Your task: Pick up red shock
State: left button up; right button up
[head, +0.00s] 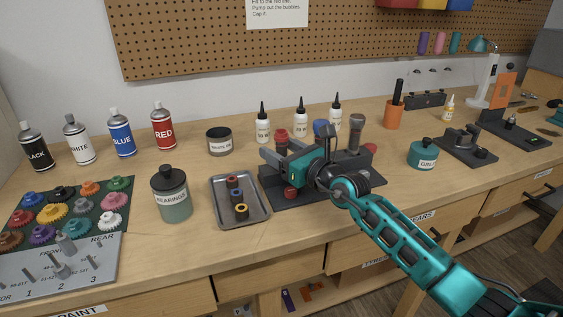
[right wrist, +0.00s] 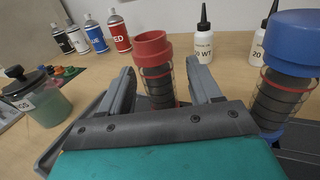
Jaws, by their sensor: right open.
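The red shock (right wrist: 152,68) stands upright with a red cap and a dark coiled body. In the head view its red cap (head: 281,135) shows at the stand's back left, partly hidden by my gripper. My right gripper (right wrist: 160,72) is open, with one finger on each side of the red shock in the right wrist view. In the head view the right gripper (head: 272,148) reaches low over the dark stand (head: 275,200). I cannot tell whether the fingers touch the shock. My left gripper is not in view.
A blue-capped shock (right wrist: 288,75) stands close to the right finger. White dropper bottles (head: 263,127) stand behind the stand. A metal tray (head: 260,215) with rings and a bearings jar (head: 172,200) are to the left. Bench is clear between the stand and the green jar (head: 422,155).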

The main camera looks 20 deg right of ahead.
jog(key=c, duration=1.1)
jog(key=shift+c, duration=0.2)
jog(key=shift+r, duration=0.1)
